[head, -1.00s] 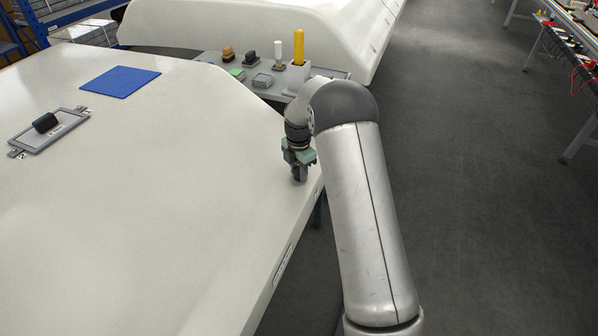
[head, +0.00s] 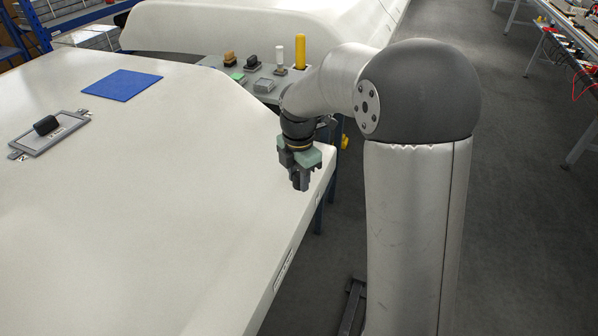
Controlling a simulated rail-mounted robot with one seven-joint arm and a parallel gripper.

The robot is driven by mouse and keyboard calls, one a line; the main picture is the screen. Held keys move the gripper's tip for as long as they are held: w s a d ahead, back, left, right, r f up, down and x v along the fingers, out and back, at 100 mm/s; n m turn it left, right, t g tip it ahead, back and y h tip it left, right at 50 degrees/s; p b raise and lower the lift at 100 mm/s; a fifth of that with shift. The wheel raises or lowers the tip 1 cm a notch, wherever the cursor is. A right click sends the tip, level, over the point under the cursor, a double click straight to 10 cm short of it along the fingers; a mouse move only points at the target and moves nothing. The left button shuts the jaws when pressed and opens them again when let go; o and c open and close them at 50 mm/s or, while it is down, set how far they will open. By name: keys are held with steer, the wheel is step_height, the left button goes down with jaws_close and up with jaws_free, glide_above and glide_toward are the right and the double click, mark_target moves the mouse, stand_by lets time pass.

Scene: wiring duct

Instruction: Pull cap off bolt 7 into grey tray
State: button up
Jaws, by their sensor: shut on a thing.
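My gripper (head: 300,185) points down over the right edge of the big white surface (head: 150,220). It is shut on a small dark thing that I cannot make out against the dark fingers. No numbered bolt or cap can be told apart in this view. A grey tray-like shelf (head: 238,75) is at the back, beyond the white surface, partly hidden by my arm. It carries several small items. My gripper is in front of it and apart from it.
A blue mat (head: 122,85) lies on the white surface. A grey plate with a black handle (head: 46,125) lies at the left. A yellow upright piece (head: 300,50) and a white one (head: 280,52) stand on the shelf. The middle of the white surface is clear.

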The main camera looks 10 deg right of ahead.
steer(key=shift+s+r, duration=0.1)
steer(key=shift+s, duration=0.05)
steer(key=shift+r, duration=0.1)
steer(key=shift+r+p, duration=1.95)
steer(key=shift+r, duration=0.25)
